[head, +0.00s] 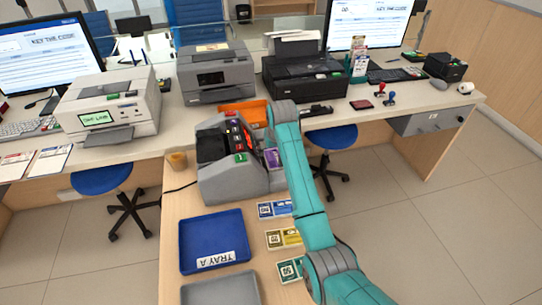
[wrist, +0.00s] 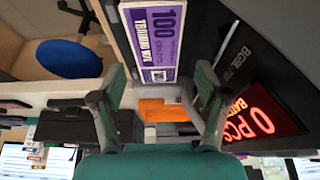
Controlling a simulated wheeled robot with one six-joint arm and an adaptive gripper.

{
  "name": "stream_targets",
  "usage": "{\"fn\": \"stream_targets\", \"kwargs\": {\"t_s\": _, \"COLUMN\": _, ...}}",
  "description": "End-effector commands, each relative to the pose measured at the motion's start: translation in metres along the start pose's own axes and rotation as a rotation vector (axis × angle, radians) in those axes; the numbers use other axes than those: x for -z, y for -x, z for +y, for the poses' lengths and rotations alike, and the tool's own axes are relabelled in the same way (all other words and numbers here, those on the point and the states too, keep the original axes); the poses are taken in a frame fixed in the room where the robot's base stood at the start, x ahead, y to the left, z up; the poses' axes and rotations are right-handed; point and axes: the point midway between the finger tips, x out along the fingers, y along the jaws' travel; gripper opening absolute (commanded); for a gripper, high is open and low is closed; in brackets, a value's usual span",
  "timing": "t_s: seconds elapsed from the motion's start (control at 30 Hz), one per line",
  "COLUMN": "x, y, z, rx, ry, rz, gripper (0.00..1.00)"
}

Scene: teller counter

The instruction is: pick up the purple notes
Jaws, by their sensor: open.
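The purple notes (wrist: 160,42), printed with 100, show flat-on in the wrist view beside a dark machine face. In the head view the purple notes (head: 271,159) show as a small patch at the right side of the grey note counter (head: 233,178), partly covered by my arm. My gripper (wrist: 160,75) is open, with its two fingers apart and the notes beyond and between the tips. Nothing is held. In the head view my gripper is hidden behind my teal arm. The counter's red display (wrist: 262,115) reads 0 PCS.
Blue (head: 273,209), yellow (head: 283,238) and green (head: 290,270) note bundles lie on the wooden table right of blue Tray A (head: 186,232). A grey tray (head: 222,288) is nearer. An orange tray (head: 243,108) lies behind the counter.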

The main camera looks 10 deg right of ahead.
Motion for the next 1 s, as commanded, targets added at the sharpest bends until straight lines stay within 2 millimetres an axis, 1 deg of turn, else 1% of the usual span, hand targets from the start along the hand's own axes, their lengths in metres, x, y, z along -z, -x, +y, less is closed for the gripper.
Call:
{"fn": "stream_targets", "kwargs": {"t_s": 0.07, "x": 0.001, "y": -0.005, "z": 0.001, "rx": 0.0, "ry": 0.0, "rz": 0.0, "gripper": 0.75}}
{"fn": "stream_targets", "kwargs": {"t_s": 0.3, "x": 0.006, "y": -0.036, "z": 0.004, "rx": 0.0, "ry": 0.0, "rz": -0.001, "gripper": 0.75}}
{"fn": "stream_targets", "kwargs": {"t_s": 0.4, "x": 0.006, "y": -0.046, "z": 0.003, "rx": 0.0, "ry": 0.0, "rz": -0.001, "gripper": 0.75}}
{"fn": "stream_targets", "kwargs": {"t_s": 0.5, "x": 0.006, "y": -0.051, "z": 0.003, "rx": 0.0, "ry": 0.0, "rz": 0.001, "gripper": 0.75}}
{"fn": "stream_targets", "kwargs": {"t_s": 0.7, "x": 0.006, "y": -0.052, "z": 0.003, "rx": 0.0, "ry": 0.0, "rz": 0.001, "gripper": 0.75}}
{"fn": "stream_targets", "kwargs": {"t_s": 0.73, "x": 0.006, "y": -0.052, "z": 0.003, "rx": 0.0, "ry": 0.0, "rz": 0.001, "gripper": 0.72}}
{"fn": "stream_targets", "kwargs": {"t_s": 0.77, "x": 0.006, "y": -0.052, "z": 0.003, "rx": 0.0, "ry": 0.0, "rz": 0.001, "gripper": 0.65}}
{"fn": "stream_targets", "kwargs": {"t_s": 0.8, "x": 0.006, "y": -0.052, "z": 0.003, "rx": 0.0, "ry": 0.0, "rz": 0.001, "gripper": 0.55}}
{"fn": "stream_targets", "kwargs": {"t_s": 0.87, "x": 0.006, "y": -0.052, "z": 0.003, "rx": 0.0, "ry": 0.0, "rz": 0.001, "gripper": 0.4}}
{"fn": "stream_targets", "kwargs": {"t_s": 0.9, "x": 0.006, "y": -0.052, "z": 0.003, "rx": 0.0, "ry": 0.0, "rz": 0.001, "gripper": 0.3}}
{"fn": "stream_targets", "kwargs": {"t_s": 0.93, "x": 0.006, "y": -0.052, "z": 0.003, "rx": 0.0, "ry": 0.0, "rz": 0.001, "gripper": 0.25}}
{"fn": "stream_targets", "kwargs": {"t_s": 0.97, "x": 0.006, "y": -0.052, "z": 0.003, "rx": 0.0, "ry": 0.0, "rz": 0.001, "gripper": 0.25}}
{"fn": "stream_targets", "kwargs": {"t_s": 1.0, "x": 0.006, "y": -0.052, "z": 0.003, "rx": 0.0, "ry": 0.0, "rz": 0.001, "gripper": 0.19}}
